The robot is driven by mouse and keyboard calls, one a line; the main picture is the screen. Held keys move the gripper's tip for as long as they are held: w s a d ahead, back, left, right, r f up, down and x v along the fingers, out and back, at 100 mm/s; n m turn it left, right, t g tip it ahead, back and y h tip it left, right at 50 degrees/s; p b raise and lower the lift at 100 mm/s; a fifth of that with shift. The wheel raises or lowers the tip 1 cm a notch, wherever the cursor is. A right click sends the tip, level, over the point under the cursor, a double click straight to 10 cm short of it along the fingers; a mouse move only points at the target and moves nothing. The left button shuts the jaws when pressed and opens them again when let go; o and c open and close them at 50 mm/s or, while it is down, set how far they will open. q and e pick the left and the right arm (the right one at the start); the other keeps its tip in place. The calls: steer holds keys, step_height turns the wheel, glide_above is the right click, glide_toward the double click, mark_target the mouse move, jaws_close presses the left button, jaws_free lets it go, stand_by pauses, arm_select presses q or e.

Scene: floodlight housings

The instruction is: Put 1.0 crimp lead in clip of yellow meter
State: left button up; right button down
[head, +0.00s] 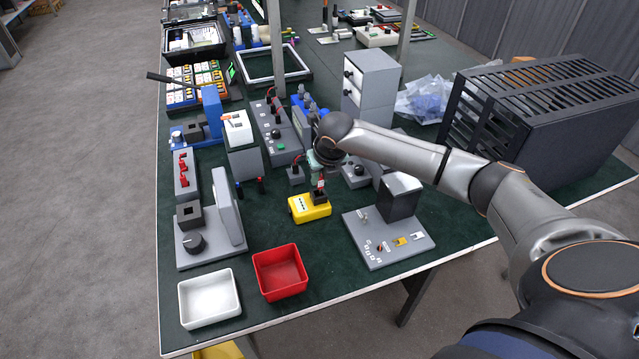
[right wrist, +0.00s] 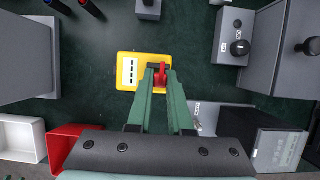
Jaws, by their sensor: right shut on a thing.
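The yellow meter (head: 300,213) lies on the green table top, with a white marked panel on its face; it also shows in the right wrist view (right wrist: 126,84). My right gripper (head: 319,184) points down over the right part of the meter. In the right wrist view its green fingers (right wrist: 160,80) are shut on a small red crimp lead (right wrist: 162,70), seen against the meter's right end. I cannot read a size on the lead. The clip is hidden by the fingers, and I cannot tell whether the lead is in it. My left gripper is not in view.
A red bin (head: 279,290) and a white bin (head: 210,300) stand at the front. A grey panel with terminals (head: 376,251) lies right of the meter. Grey housings (head: 244,162) stand to the left. Green table is bare just around the meter.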

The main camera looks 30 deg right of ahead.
step_height(320, 180, down, 3)
steer(key=shift+a+r, duration=0.1)
steer(key=shift+r, duration=0.05)
steer(key=c, duration=0.8)
jaws_free()
steer(key=shift+c, duration=0.2)
steer(key=p+v, duration=0.1)
steer(key=v, duration=1.1)
